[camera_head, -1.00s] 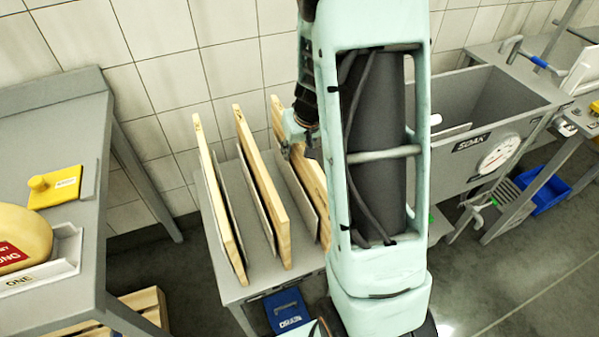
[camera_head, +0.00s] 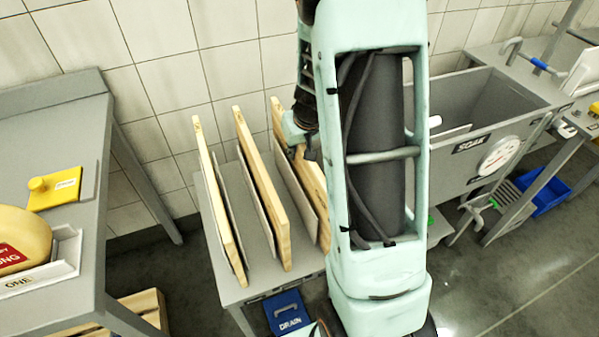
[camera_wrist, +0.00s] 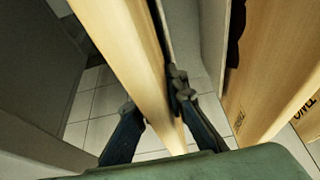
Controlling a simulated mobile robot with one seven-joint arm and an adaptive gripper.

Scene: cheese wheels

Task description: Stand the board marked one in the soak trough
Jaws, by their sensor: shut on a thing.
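Three wooden boards stand on edge in a rack on a low grey stand: a left board (camera_head: 218,200), a middle board (camera_head: 262,190) and a right board (camera_head: 314,180). My gripper (camera_head: 303,150) is at the upper part of the right board. In the wrist view my gripper (camera_wrist: 153,98) is shut on this board (camera_wrist: 140,60), one finger on each side. No mark shows on the held board.
Thin grey dividers (camera_head: 256,205) stand between the boards. A table (camera_head: 50,125) with a cheese wheel (camera_head: 20,238) stands left. A dial (camera_head: 498,155) is on the trough's front.

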